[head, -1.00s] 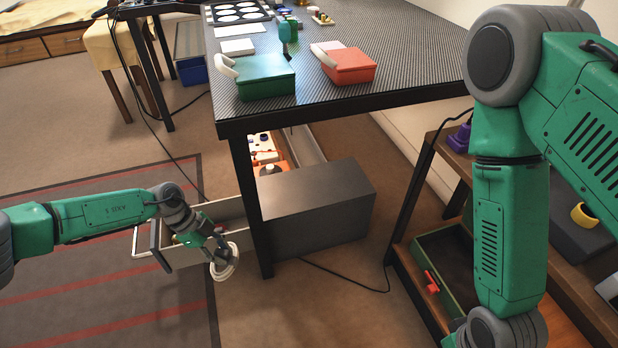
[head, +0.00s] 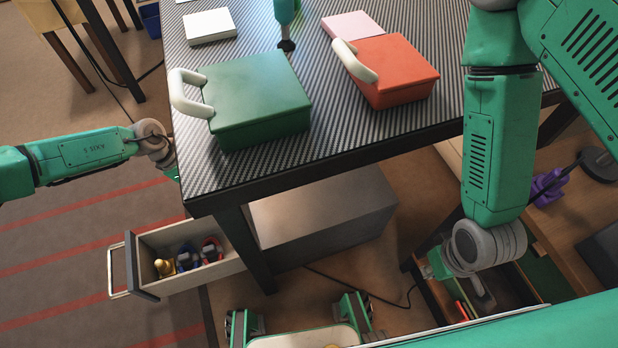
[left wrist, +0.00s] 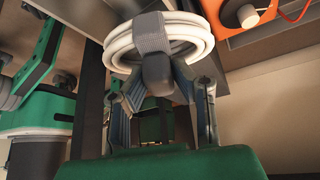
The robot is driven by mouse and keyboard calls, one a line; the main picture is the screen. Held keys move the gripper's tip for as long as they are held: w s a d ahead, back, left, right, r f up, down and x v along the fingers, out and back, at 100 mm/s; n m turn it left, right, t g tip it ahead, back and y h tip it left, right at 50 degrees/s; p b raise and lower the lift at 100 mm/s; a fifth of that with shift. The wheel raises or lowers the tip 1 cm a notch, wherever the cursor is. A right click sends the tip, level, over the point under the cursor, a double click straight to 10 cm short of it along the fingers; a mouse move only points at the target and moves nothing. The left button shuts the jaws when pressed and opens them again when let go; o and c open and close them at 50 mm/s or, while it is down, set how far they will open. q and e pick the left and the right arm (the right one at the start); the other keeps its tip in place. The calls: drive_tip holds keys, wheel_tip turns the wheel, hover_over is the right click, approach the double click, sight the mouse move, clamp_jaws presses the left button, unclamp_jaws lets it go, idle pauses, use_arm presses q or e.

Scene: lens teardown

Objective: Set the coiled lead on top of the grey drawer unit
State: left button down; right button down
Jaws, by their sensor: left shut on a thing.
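The coiled lead (left wrist: 190,40) is a white ring of cable with a grey strap around it, seen in the left wrist view. My left gripper (left wrist: 163,80) is shut on it at the dark block below the strap. In the head view my left wrist reaches the table's left edge, and the table hides the gripper and lead. The grey drawer unit (head: 325,215) stands on the floor under the table; the visible part of its top is bare. My right gripper (head: 460,275) hangs at the shelf on the right; its fingers do not show clearly.
The unit's drawer (head: 195,282) is pulled out, with small yellow, blue and red things inside. The table (head: 330,150) overhangs the unit, and its leg (head: 245,245) stands in front. A green box (head: 255,95) and a red box (head: 395,70) are on the table. A black cable crosses the floor.

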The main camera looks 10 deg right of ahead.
use_arm(q)
drive_tip(key=s+d+f+b, duration=0.1)
drive_tip(key=d+b, duration=0.1)
drive_tip(key=d, duration=0.4)
drive_tip(key=s+d+f+b, duration=0.1)
drive_tip(key=d, duration=0.5)
drive_tip(key=s+d+f+b, duration=0.1)
drive_tip(key=s+d+b, duration=0.1)
drive_tip(key=d, duration=0.3)
drive_tip(key=shift+d+f+b, duration=0.3)
drive_tip(key=shift+d+f, duration=0.05)
drive_tip(key=shift+d, duration=0.05)
drive_tip(key=shift+r, duration=0.2)
drive_tip(key=shift+s+f, duration=0.1)
drive_tip(key=shift+f, duration=0.5)
drive_tip(key=c, duration=1.3)
unclamp_jaws()
drive_tip(key=shift+c, duration=0.2)
